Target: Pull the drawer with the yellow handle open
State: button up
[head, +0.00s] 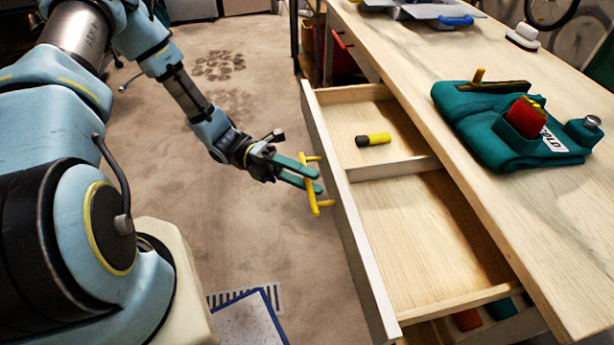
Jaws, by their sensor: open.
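The wooden drawer (352,245) under the workbench is pulled out, and its inside shows from above. Its yellow handle (313,186) is a bar on the outer face of the drawer front. My gripper (312,180) is at the handle, with its green fingers apart and the bar at or between their tips. I cannot tell whether the fingers touch the bar. A divider (395,168) splits the drawer into two compartments. A small yellow and black object (373,139) lies in the far compartment; the near compartment looks empty.
A white brush-like object (523,37) stands farther back. A blue-edged mat (245,315) lies on the floor.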

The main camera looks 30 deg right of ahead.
jog(key=b+v, duration=0.2)
jog(key=v, duration=0.8)
jog(key=shift+w+a, duration=0.2)
jog(key=shift+w, duration=0.15)
jog(key=w+a+r+m+t+y+p, duration=0.3)
jog(key=a+r+m+t, duration=0.5)
jog(key=a+m, duration=0.3)
jog(key=w+a+r+m+t+y+p, duration=0.3)
jog(key=w+a+r+m+t+y, duration=0.1)
jog(key=a+r+m+t, duration=0.5)
jog(key=a+m+t+y, duration=0.1)
jog(key=a+m+t, duration=0.1)
jog(key=m, duration=0.1)
jog(key=shift+w+r+y, duration=0.2)
jog(key=shift+y, duration=0.1)
